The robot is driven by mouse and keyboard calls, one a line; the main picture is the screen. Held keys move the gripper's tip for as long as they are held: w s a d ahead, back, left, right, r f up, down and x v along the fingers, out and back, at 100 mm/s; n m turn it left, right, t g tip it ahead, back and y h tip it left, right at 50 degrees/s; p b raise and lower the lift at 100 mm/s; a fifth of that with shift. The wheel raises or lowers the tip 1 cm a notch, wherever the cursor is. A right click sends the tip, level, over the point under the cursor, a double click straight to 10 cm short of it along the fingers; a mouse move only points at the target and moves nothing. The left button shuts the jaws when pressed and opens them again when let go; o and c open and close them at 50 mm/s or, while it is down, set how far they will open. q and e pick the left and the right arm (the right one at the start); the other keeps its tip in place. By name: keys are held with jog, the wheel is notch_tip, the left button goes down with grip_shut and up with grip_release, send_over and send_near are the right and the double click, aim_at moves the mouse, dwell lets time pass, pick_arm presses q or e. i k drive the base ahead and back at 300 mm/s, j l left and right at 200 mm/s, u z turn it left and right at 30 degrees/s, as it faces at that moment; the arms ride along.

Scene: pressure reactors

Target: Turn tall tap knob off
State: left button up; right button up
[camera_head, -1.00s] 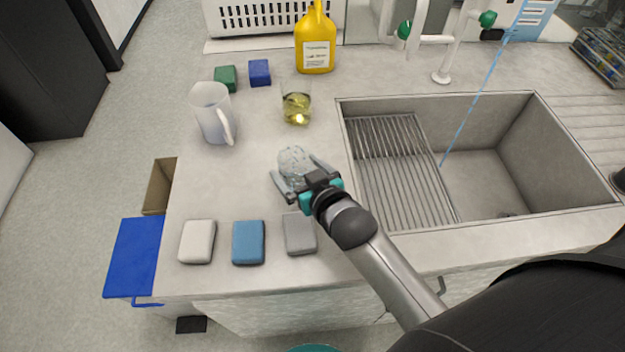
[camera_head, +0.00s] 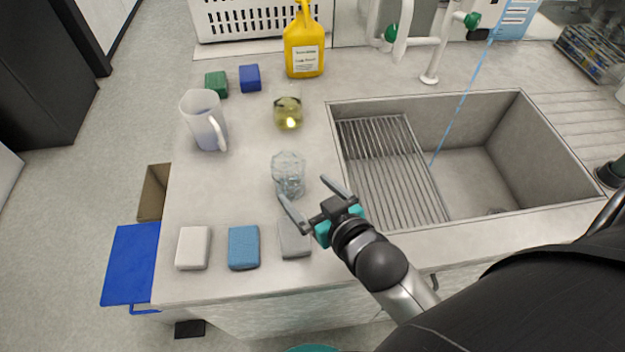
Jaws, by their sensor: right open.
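The white tap (camera_head: 432,62) stands behind the sink, its top cut off by the picture's edge. It bears green knobs: a left one (camera_head: 391,33) and a right one (camera_head: 472,20). I cannot tell which belongs to the tall tap. A thin blue water stream (camera_head: 462,95) runs down into the sink (camera_head: 470,182). My right gripper (camera_head: 305,188) is open and empty over the counter left of the sink, well in front of the tap. A clear glass beaker (camera_head: 288,172) stands just beyond its fingers. My left gripper is not in view.
A beaker of yellow liquid (camera_head: 288,112), a white jug (camera_head: 203,118) and a yellow bottle (camera_head: 303,45) stand on the counter. White, blue and grey sponges (camera_head: 243,247) lie at the front edge. A metal rack (camera_head: 385,170) covers the sink's left part.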

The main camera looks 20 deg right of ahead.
aim_at(471, 21)
jog(key=z, duration=1.45)
